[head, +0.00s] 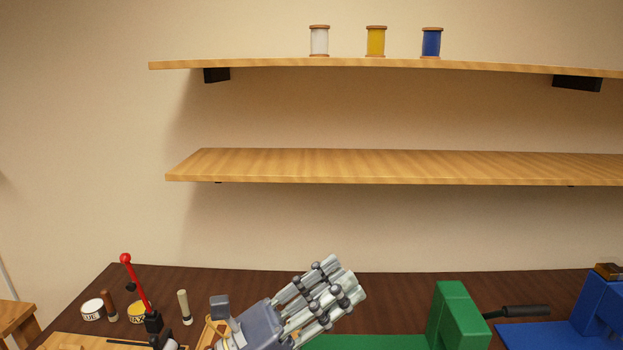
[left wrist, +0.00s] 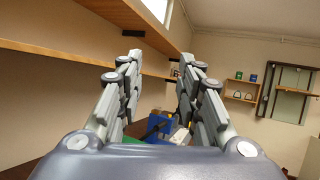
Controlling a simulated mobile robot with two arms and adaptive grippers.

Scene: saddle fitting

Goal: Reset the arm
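My left gripper (head: 345,279) is raised over the workbench (head: 245,282), at the bottom middle of the head view, pointing up and to the right. In the left wrist view its two fingers (left wrist: 160,60) stand apart with nothing between them, so it is open and empty. My right gripper does not show in the head view.
A green block (head: 459,312) and a blue block (head: 598,310) stand right of my gripper. A red-knobbed lever (head: 133,280) and tins (head: 92,309) stand at left. Two wall shelves (head: 390,166) hang above; the upper (head: 270,64) holds three thread spools (head: 376,41).

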